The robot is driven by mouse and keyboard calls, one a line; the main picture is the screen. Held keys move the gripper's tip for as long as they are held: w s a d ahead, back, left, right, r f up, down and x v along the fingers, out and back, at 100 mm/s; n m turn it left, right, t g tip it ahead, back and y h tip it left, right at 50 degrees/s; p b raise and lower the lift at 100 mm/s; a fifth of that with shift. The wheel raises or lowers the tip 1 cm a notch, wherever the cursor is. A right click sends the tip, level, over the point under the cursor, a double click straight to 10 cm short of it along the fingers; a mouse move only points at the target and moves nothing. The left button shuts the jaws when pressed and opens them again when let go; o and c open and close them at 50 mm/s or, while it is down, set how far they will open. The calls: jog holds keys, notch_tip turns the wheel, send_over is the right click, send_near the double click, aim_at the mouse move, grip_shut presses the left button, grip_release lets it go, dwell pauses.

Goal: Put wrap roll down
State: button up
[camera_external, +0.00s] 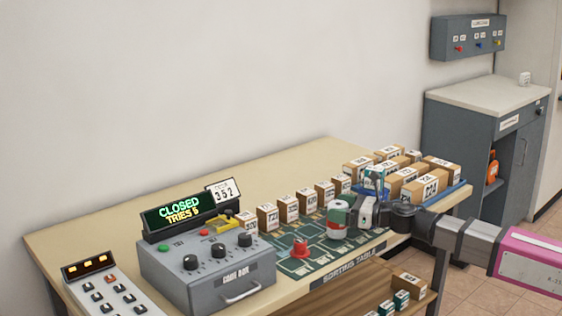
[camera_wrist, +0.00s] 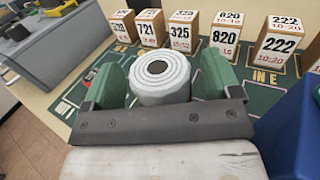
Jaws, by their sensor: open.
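The white wrap roll (camera_wrist: 160,80) stands with its round end and dark core hole facing up in the wrist view. It sits between the two green fingers of my gripper (camera_wrist: 163,68), which are open, one on each side and very close to it. I cannot tell whether either finger touches it. In the external view, my gripper (camera_external: 345,212) is low over the right part of the green sorting mat (camera_external: 322,256). The roll (camera_external: 339,234) shows there under the fingers, partly hidden, and appears to rest on the mat.
A row of numbered boxes (camera_external: 288,207) stands behind the roll. More parcels (camera_external: 418,189) fill a blue tray (camera_external: 455,190) on the right. A red knob (camera_external: 300,249) is left of the roll. The grey code box (camera_external: 205,268) stands further left, its display reading CLOSED.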

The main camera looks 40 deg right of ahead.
jog(key=v, duration=1)
jog(key=shift+s, duration=0.3)
jog(key=shift+o, duration=0.6)
jog(key=shift+s+d, duration=0.35)
jog(key=shift+s, duration=0.1)
